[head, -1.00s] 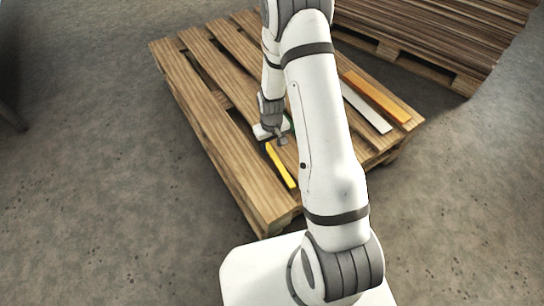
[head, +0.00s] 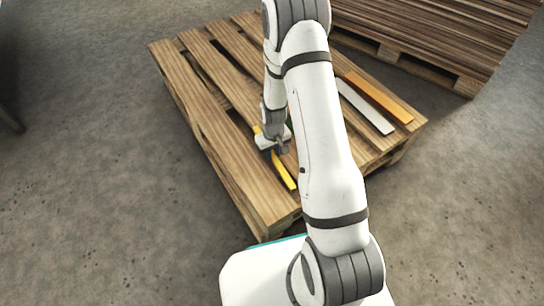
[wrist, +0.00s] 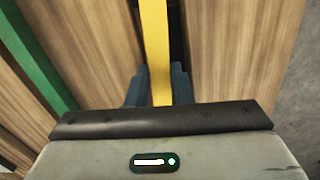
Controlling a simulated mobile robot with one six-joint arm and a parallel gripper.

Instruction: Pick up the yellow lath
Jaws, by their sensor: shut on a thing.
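The yellow lath (head: 286,176) lies over the slats of the wooden pallet, partly covered by my gripper in the head view. Its far end shows just beyond the gripper. In the wrist view the yellow lath (wrist: 156,45) runs up from between the two dark fingers. My gripper (wrist: 160,88) is shut on the lath near its middle; it also shows in the head view (head: 279,150). I cannot tell whether the lath is clear of the slats.
The pallet (head: 225,125) has open gaps between its slats. A green lath (wrist: 35,55) lies left of the yellow one in the wrist view. A white lath (head: 365,107) and an orange lath (head: 378,97) lie at the right. A stack of brown boards (head: 440,35) on another pallet stands behind.

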